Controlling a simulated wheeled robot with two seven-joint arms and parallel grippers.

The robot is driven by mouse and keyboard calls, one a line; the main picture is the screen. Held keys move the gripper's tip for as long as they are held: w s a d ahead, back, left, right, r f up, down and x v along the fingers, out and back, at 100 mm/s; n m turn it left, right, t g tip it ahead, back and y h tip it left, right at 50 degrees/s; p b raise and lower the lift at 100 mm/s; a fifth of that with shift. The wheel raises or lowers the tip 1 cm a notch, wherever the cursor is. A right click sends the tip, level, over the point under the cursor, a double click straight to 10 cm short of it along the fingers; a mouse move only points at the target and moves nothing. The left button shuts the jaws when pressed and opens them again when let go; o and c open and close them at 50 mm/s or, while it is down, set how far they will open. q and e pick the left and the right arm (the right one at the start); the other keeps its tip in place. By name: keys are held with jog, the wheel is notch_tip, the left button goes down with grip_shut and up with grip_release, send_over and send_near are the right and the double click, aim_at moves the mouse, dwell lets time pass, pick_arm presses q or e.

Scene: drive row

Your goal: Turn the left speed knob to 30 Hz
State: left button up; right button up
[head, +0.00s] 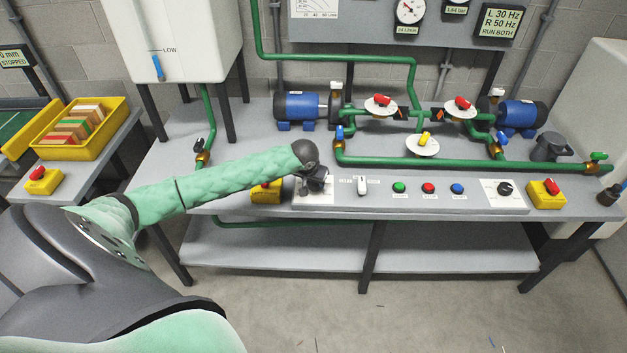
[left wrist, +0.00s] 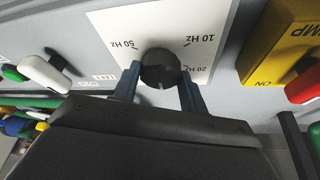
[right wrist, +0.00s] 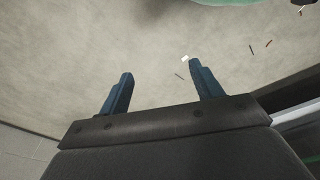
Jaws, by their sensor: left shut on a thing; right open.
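The left speed knob (left wrist: 161,68) is a round black knob on a white scale plate (left wrist: 112,22). My left gripper (left wrist: 158,74) is shut on it, one blue finger on each side. The knob's pale mark points to the bottom of the left wrist view, towards my gripper. The 50 Hz, 10 Hz and 20 Hz labels show; the scale below the knob is hidden by my gripper. In the head view my left gripper (head: 316,184) covers the knob.
A sign (head: 500,22) reads L 30 Hz, R 50 Hz, RUN BOTH. A white-handled selector (head: 362,185) and green, red and blue buttons stand right of the knob. The right speed knob (head: 505,188) is further right. A yellow box with a red switch (head: 265,190) is close on the left.

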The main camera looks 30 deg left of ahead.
pick_arm(q)
jog(key=o, duration=1)
pick_arm(e)
jog(key=shift+s, duration=0.1)
pick_arm(q)
jog(key=shift+s+r+b, duration=0.2)
jog(key=shift+r+b, duration=0.1)
jog(key=shift+r, duration=0.25)
jog(key=b+v, duration=0.1)
jog(key=v, duration=0.5)
jog(key=shift+r, duration=0.3)
pick_arm(e)
notch_tip(320, 180, up, 6)
jog(key=w+a, duration=0.1)
jog(key=shift+w+r, duration=0.15)
jog(key=shift+w, duration=0.15)
pick_arm(q)
jog(key=shift+s, duration=0.1)
pick_arm(e)
jog(key=shift+a, duration=0.15)
